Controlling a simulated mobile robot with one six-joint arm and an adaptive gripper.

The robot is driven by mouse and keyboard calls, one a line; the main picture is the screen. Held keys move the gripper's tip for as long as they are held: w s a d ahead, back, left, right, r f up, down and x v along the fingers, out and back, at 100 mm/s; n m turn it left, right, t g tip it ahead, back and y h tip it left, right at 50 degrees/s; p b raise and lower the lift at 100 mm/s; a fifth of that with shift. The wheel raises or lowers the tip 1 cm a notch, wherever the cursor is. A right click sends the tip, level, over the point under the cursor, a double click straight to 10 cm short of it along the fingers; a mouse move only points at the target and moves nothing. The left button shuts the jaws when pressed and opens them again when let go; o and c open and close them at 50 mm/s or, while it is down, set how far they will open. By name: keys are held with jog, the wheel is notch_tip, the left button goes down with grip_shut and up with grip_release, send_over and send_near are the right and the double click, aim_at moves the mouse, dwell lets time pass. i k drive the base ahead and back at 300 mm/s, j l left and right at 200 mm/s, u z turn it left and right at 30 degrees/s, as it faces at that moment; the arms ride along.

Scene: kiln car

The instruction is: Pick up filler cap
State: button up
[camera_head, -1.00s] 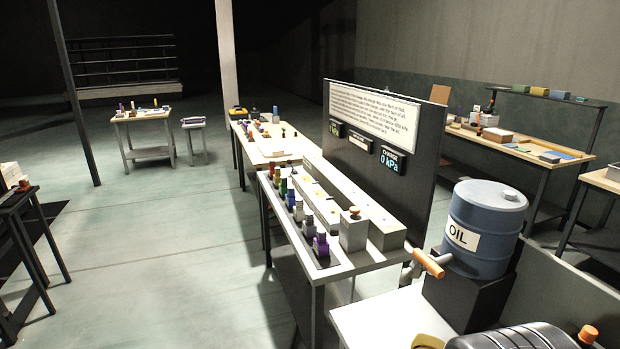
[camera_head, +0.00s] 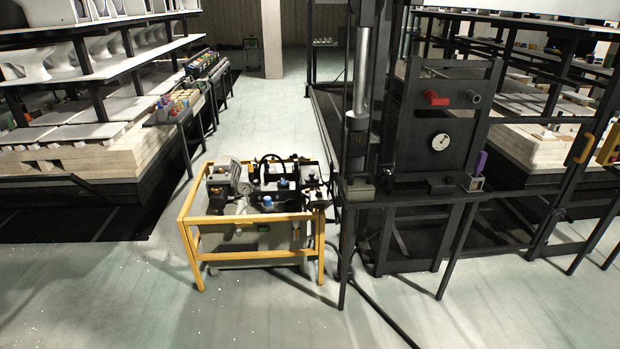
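A hydraulic unit (camera_head: 240,228) stands on the floor near the middle, inside a yellow tube frame (camera_head: 258,218). Its top carries a round gauge (camera_head: 245,188), a dark looped part and several small fittings. Two small blue parts show there: one blue cap-like part (camera_head: 267,203) near the front and another blue part (camera_head: 283,183) behind it. I cannot tell which of these, if either, is the filler cap. My gripper is not in view.
A dark steel press frame (camera_head: 430,165) with a gauge stands right of the unit; a black hose (camera_head: 375,305) runs across the floor. Loaded kiln shelving (camera_head: 90,60) stands at left, a bench (camera_head: 185,105) behind. The floor in front (camera_head: 130,300) is clear.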

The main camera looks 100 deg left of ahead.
aim_at(311, 177)
jog(key=u, duration=3.25)
